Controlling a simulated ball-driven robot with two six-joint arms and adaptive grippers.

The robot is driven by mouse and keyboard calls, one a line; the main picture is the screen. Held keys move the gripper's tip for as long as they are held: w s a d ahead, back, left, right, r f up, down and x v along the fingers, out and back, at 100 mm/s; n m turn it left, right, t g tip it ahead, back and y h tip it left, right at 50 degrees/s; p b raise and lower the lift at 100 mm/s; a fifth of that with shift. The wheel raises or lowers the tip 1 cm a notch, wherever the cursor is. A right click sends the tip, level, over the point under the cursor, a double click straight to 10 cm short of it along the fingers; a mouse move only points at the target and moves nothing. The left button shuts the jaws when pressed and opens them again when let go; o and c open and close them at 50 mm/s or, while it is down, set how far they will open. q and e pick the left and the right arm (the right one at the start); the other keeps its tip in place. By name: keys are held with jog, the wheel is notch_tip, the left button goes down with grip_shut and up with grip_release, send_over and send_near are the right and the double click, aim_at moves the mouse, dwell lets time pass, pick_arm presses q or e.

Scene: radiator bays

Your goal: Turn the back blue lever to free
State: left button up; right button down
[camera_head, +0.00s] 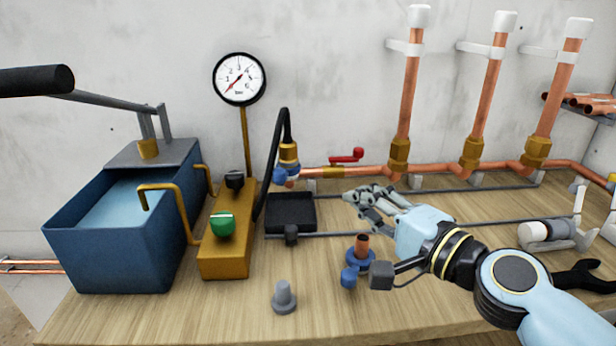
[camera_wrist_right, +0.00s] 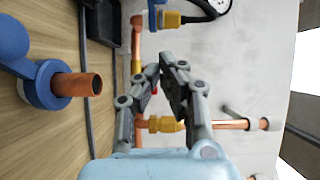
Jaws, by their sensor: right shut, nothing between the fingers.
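The back blue lever (camera_head: 279,175) sits on a blue collar at the pipe end, below the brass hose fitting (camera_head: 289,154). Part of this blue collar also shows at the top of the right wrist view (camera_wrist_right: 154,16). A front blue lever (camera_head: 349,277) hangs from a blue collar around an open copper stub (camera_head: 362,245); that collar shows at the left of the right wrist view (camera_wrist_right: 42,86). My right gripper (camera_head: 352,200) is shut and empty above the bench, right of the back lever and apart from it. My left gripper is not in view.
A blue water tank (camera_head: 115,250) and a brass block with a green knob (camera_head: 222,225) stand left. A gauge (camera_head: 239,79), black hose (camera_head: 269,165) and red lever (camera_head: 346,156) are near the back. A black tray (camera_head: 290,212) and grey plug (camera_head: 284,298) sit on the bench.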

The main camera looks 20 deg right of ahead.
jog(key=p, duration=0.1)
send_near(286, 169)
jog(key=d+r, duration=0.1)
jog(key=d, duration=0.1)
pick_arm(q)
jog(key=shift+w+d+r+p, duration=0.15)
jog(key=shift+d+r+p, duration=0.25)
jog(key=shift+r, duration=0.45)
pick_arm(e)
jog(key=shift+w+a+f, duration=0.15)
jog(key=shift+w+a, duration=1.45)
jog(key=shift+a, duration=0.05)
jog(key=shift+w+a+b, duration=0.1)
jog(key=shift+a+b, duration=0.35)
jog(key=shift+a, duration=0.7)
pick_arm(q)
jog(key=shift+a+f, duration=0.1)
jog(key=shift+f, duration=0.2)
pick_arm(e)
jog(key=shift+d, duration=0.15)
